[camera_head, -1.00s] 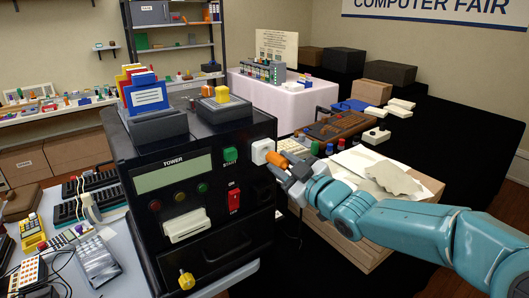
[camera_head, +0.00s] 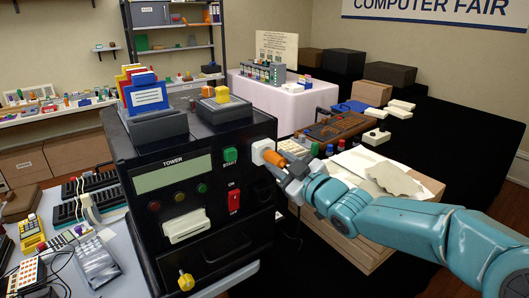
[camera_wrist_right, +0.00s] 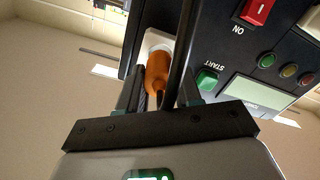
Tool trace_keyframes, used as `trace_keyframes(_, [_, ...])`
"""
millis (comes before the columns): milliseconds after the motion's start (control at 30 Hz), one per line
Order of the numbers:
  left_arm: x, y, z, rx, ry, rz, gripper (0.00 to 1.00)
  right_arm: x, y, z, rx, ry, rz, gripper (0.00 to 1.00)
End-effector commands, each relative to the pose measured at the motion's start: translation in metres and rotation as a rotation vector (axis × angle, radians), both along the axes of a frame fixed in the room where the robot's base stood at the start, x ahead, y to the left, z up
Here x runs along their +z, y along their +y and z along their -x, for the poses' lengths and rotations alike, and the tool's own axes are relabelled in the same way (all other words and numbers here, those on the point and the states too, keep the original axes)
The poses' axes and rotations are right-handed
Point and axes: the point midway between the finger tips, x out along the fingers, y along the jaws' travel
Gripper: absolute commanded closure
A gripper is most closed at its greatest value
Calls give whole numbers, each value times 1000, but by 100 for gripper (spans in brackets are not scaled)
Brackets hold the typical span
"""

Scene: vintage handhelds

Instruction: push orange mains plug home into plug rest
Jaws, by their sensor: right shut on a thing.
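The orange mains plug (camera_head: 276,158) is at the right side of the black tower (camera_head: 147,209), against the white plug rest (camera_head: 262,151). My right gripper (camera_head: 290,170) is shut on the plug. In the right wrist view the plug (camera_wrist_right: 158,73) lies between the two dark fingers (camera_wrist_right: 157,90), its far end at the white plug rest (camera_wrist_right: 157,42). How deep the plug sits in the rest is hidden. My left gripper is not in view.
The tower's green START button (camera_head: 230,155) and red ON switch (camera_head: 234,200) are close to the left of the rest. A wooden crate (camera_head: 352,258) with papers stands behind my right arm. Handhelds lie on the table (camera_head: 122,262) at left.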

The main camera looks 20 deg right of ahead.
Motion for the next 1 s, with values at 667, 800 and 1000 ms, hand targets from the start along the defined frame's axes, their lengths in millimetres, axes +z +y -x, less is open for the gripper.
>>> trace_keyframes(667, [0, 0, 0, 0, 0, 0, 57, 0, 3, -9, 0, 0, 0, 100])
trace_keyframes(800, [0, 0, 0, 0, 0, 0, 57, 0, 4, -11, 1, 1, -1, 100])
trace_keyframes(1000, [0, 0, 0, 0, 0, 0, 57, 0, 6, -15, 1, -1, 0, 100])
